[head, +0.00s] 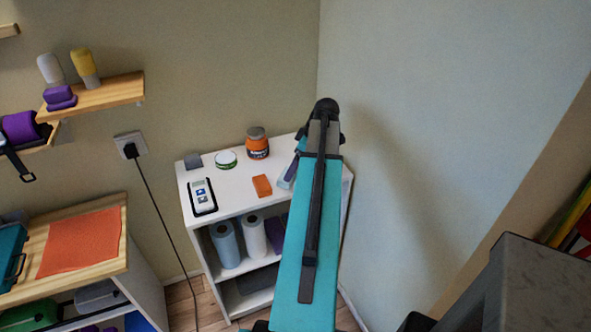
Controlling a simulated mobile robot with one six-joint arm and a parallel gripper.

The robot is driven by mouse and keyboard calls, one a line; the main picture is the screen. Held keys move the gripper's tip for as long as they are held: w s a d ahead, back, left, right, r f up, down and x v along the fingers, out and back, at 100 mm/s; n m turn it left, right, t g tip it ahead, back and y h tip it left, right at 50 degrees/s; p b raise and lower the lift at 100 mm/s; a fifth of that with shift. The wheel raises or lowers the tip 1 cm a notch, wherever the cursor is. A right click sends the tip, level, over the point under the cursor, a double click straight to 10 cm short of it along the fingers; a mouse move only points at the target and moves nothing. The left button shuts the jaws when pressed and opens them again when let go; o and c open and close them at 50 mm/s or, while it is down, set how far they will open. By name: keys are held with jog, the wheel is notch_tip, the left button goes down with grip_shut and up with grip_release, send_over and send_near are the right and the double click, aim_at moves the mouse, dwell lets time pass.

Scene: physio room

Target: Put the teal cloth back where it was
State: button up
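I cannot make out a teal cloth for certain in the head view. A pale blue-grey item (288,172) lies at the right of the white shelf unit's top (230,190), partly hidden behind my teal arm link; I cannot tell what it is. An orange cloth (82,243) lies flat on the wooden top of the left cabinet. My arm rises from the bottom of the view to a black joint over the shelf unit's back right corner. My gripper does not show, so what it holds cannot be seen.
On the white top are an orange jar (257,143), a green-rimmed round tin (226,159), a grey block (194,160), a handheld device (202,196) and an orange block (262,186). Paper rolls (254,236) stand below. A black cable (157,205) hangs left. Walls close the corner.

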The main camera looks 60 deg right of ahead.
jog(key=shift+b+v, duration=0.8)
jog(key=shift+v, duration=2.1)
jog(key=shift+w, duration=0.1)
